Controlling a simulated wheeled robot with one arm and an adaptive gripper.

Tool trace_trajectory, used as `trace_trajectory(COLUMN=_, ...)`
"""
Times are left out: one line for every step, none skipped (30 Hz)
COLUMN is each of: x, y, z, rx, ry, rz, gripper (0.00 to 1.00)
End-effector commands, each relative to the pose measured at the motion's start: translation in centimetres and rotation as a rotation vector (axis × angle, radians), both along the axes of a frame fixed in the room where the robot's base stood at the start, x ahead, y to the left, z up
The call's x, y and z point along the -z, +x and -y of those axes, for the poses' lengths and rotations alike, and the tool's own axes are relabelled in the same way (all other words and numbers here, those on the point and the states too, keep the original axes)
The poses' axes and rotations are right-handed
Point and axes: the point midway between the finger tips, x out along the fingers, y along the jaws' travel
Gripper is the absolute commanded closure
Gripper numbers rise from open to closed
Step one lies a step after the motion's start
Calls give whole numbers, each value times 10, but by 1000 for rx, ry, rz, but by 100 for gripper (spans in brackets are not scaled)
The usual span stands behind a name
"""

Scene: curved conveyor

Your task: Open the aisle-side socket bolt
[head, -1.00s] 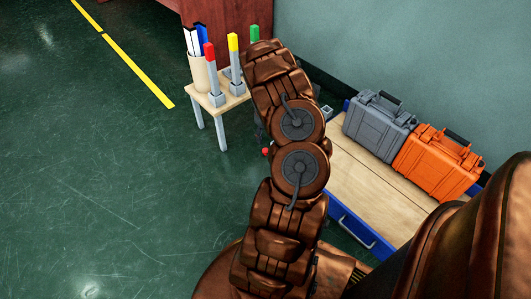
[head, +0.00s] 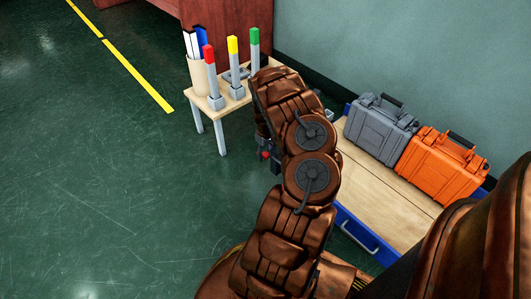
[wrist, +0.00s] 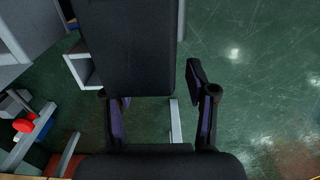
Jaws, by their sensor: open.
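I cannot make out the aisle-side socket bolt for certain. A small red knob (wrist: 24,126) on a grey fitting shows at the left edge of the wrist view. A small red spot (head: 265,155) also shows beside my arm in the head view; I cannot tell if it is the same part. My gripper (wrist: 156,100) is open, its two dark fingers apart with nothing held between them. The red knob lies outside the fingers, to their left. In the head view my arm mostly hides the gripper.
A small table (head: 217,114) holds red, yellow and green-topped posts and a cup. Grey (head: 380,124) and orange (head: 442,165) cases stand on a blue-edged wooden bench (head: 380,190). A dark panel (wrist: 125,45) fills the wrist view's top centre. The green floor (head: 110,200) at left is clear.

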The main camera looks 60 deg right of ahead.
Motion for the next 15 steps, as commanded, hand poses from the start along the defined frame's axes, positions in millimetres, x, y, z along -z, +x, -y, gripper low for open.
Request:
trace_trajectory(x=0, y=0, z=0, rx=0, ry=0, rz=0, gripper=43)
trace_trajectory(x=0, y=0, z=0, rx=0, ry=0, rz=0, gripper=43)
trace_trajectory(x=0, y=0, z=0, rx=0, ry=0, rz=0, gripper=48)
trace_trajectory(x=0, y=0, z=0, rx=0, ry=0, rz=0, gripper=51)
trace_trajectory(x=0, y=0, z=0, rx=0, ry=0, rz=0, gripper=54)
trace_trajectory(x=0, y=0, z=0, rx=0, ry=0, rz=0, gripper=58)
trace_trajectory(x=0, y=0, z=0, rx=0, ry=0, rz=0, gripper=61)
trace_trajectory(x=0, y=0, z=0, rx=0, ry=0, rz=0, gripper=64)
trace_trajectory(x=0, y=0, z=0, rx=0, ry=0, rz=0, gripper=68)
trace_trajectory(x=0, y=0, z=0, rx=0, ry=0, rz=0, gripper=71)
trace_trajectory(x=0, y=0, z=0, rx=0, ry=0, rz=0, gripper=75)
trace_trajectory(x=0, y=0, z=0, rx=0, ry=0, rz=0, gripper=79)
trace_trajectory(x=0, y=0, z=0, rx=0, ry=0, rz=0, gripper=82)
trace_trajectory(x=0, y=0, z=0, rx=0, ry=0, rz=0, gripper=85)
trace_trajectory(x=0, y=0, z=0, rx=0, ry=0, rz=0, gripper=89)
